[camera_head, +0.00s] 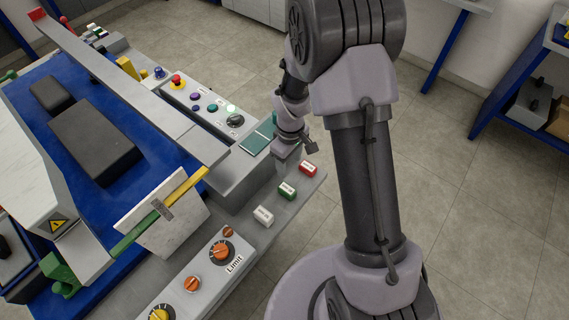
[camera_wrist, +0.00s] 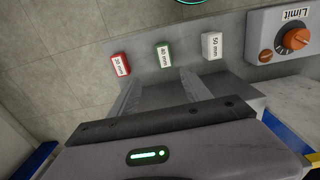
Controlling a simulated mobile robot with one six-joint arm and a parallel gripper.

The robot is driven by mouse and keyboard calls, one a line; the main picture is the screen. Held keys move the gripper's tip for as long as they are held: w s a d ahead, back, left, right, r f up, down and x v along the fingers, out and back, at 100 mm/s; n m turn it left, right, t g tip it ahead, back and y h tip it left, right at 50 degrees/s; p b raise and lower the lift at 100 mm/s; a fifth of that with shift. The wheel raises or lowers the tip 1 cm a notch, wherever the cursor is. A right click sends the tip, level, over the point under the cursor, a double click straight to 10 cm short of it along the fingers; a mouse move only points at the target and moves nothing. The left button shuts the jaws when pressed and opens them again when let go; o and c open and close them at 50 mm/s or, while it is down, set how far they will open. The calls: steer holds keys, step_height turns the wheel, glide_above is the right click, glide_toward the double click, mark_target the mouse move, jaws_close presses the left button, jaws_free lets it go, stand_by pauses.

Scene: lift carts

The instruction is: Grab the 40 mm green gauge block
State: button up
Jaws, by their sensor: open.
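The green gauge block (camera_head: 287,191) rests on a grey ledge and is labelled 40 mm in the wrist view (camera_wrist: 164,54). It sits between the red 30 mm block (camera_head: 308,168), also in the wrist view (camera_wrist: 120,65), and the white 50 mm block (camera_head: 263,216), also in the wrist view (camera_wrist: 212,46). My gripper (camera_head: 287,157) is above the ledge, behind the green block in the head view. In the wrist view my gripper (camera_wrist: 160,82) is open and empty, with the green block ahead of its fingertips, apart from them.
A control box with orange knobs marked Limit (camera_head: 212,262) stands beside the white block. A panel with buttons (camera_head: 205,105) and a teal pad (camera_head: 256,141) lie behind. A blue bench with dark blocks (camera_head: 95,140) is at left. Open floor (camera_head: 475,220) lies right.

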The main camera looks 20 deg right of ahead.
steer(key=b, duration=0.3)
glide_toward(287, 188)
step_height(287, 188, down, 5)
steer(key=shift+d+f, duration=0.15)
steer(key=shift+f, duration=0.05)
steer(key=f+b, duration=0.1)
steer(key=f, duration=0.1)
steer(key=f+b, duration=0.2)
steer(key=f, duration=0.1)
steer(key=shift+s+a+f, duration=0.15)
steer(key=shift+a, duration=0.05)
jaws_close()
